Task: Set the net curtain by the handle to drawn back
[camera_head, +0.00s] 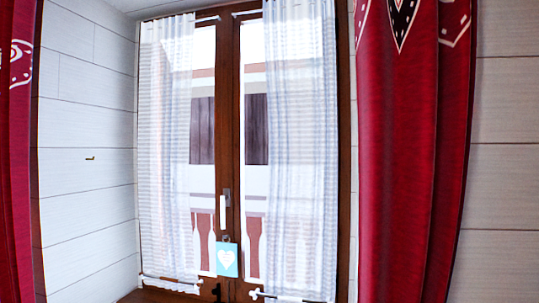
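Two white net curtains hang inside the wooden double window. The left net curtain (165,150) covers the outer part of the left pane, leaving a bare strip of glass beside the centre frame. The right net curtain (302,150) covers the outer part of the right pane, with a narrower bare strip beside the centre frame. The window handle (223,208) is on the centre frame between the curtains. A light blue tag with a white heart (228,260) hangs below it. Neither of my grippers is in view.
A thick red curtain (400,170) hangs at the right of the window, and another red curtain (15,180) at the far left edge. White plank walls (85,120) flank the window. A small hook (90,158) is on the left wall.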

